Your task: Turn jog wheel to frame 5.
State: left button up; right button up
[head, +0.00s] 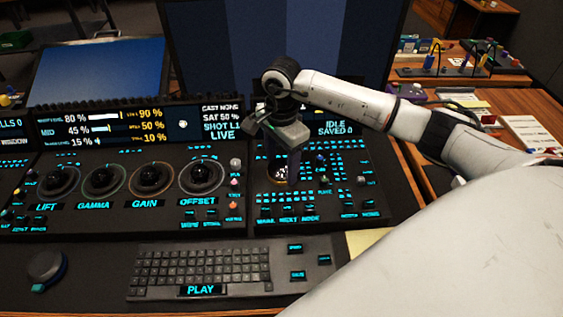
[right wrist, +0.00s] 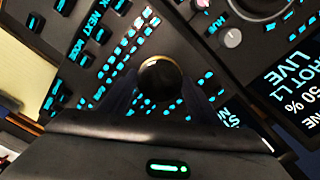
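A dark round knob with a gold rim (right wrist: 160,78) sits on the right-hand button panel and looks like the jog wheel, but I cannot read a label on it. In the head view its gold edge (head: 280,177) shows just below my right gripper (head: 283,158). In the right wrist view, the dark fingers of this gripper (right wrist: 163,103) stand apart on either side of the knob, with gaps visible. The gripper points down over the panel. Its fingertips are dark, so contact is unclear. My left gripper is not in view. No frame number is readable.
Lit buttons (head: 335,160) surround the knob closely. A display (head: 336,128) behind reads IDLE, SAVED 0. Several trackballs with rings (head: 150,178) are to the left.

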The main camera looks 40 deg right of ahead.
jog(key=c, duration=0.5)
jog(key=shift+o, duration=0.2)
jog(key=m+b, duration=0.1)
jog(key=m, duration=0.4)
jog(key=shift+m, duration=0.3)
jog(key=m, duration=0.6)
jog(key=shift+w, duration=0.1)
jog(key=m, duration=0.6)
jog(key=shift+d+m, duration=0.1)
jog(key=shift+m, duration=0.2)
jog(key=m+p, duration=0.1)
jog(key=m, duration=0.4)
jog(key=shift+m, duration=0.4)
